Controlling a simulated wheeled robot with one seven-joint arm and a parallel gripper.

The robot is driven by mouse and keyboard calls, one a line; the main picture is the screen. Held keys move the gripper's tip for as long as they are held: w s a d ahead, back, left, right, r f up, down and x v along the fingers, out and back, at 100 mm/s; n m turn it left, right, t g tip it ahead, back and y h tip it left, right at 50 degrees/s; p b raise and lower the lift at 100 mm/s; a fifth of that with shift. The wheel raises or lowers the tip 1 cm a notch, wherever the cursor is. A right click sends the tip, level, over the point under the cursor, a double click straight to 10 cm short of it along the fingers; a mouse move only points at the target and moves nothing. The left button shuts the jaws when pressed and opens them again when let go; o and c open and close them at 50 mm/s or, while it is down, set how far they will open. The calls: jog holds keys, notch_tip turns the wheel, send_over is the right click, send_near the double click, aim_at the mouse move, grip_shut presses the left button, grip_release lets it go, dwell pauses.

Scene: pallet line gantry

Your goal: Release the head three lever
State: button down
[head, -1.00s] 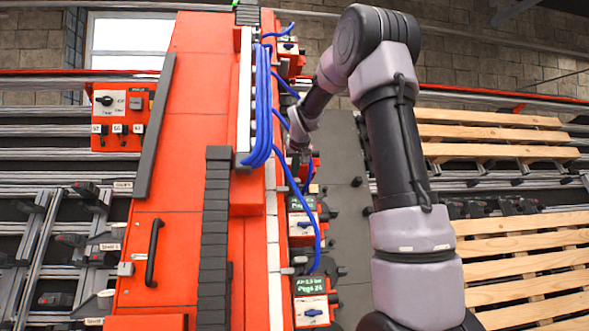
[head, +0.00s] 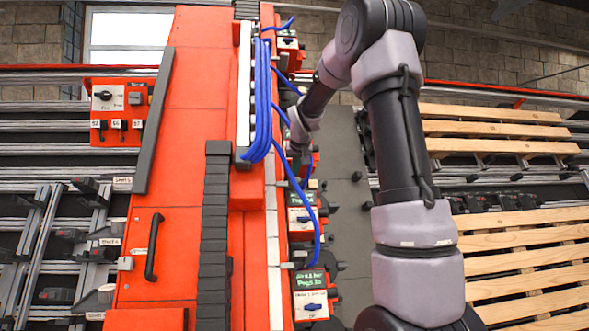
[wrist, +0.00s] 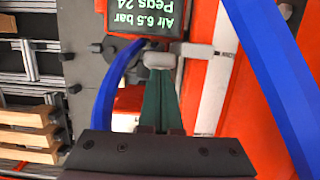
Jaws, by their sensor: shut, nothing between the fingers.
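My gripper (head: 298,153) is at the middle head unit on the right side of the red gantry, partly behind blue hoses in the head view. In the wrist view its narrow dark green fingers (wrist: 160,90) are shut together. Their tips are at a pale grey rounded piece (wrist: 159,60) below a green-lettered display (wrist: 148,18); I cannot tell whether they touch. I cannot tell whether this piece is the head three lever. In the head view, lower head units show blue levers on white plates, one at the bottom (head: 313,307) and one above it (head: 303,219).
Blue hoses (head: 263,100) hang beside the heads; one curves close left of my fingers in the wrist view (wrist: 112,90), another crosses at right (wrist: 270,80). A red control box (head: 120,110) is at left. Wooden pallets (head: 525,255) lie at right.

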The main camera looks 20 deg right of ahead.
jog(key=shift+s+a+f, duration=0.1)
jog(key=shift+s+f, duration=0.25)
jog(key=shift+f, duration=0.5)
jog(key=shift+s+a+f, duration=0.1)
jog(key=shift+s+f, duration=0.3)
jog(key=shift+f, duration=0.5)
jog(key=shift+s+f, duration=0.35)
jog(key=shift+f, duration=0.5)
notch_tip(320, 180, up, 5)
jog(key=s+a+r, duration=0.2)
jog(key=s, duration=0.7)
jog(key=shift+s+r, duration=0.15)
jog(key=shift+s, duration=0.15)
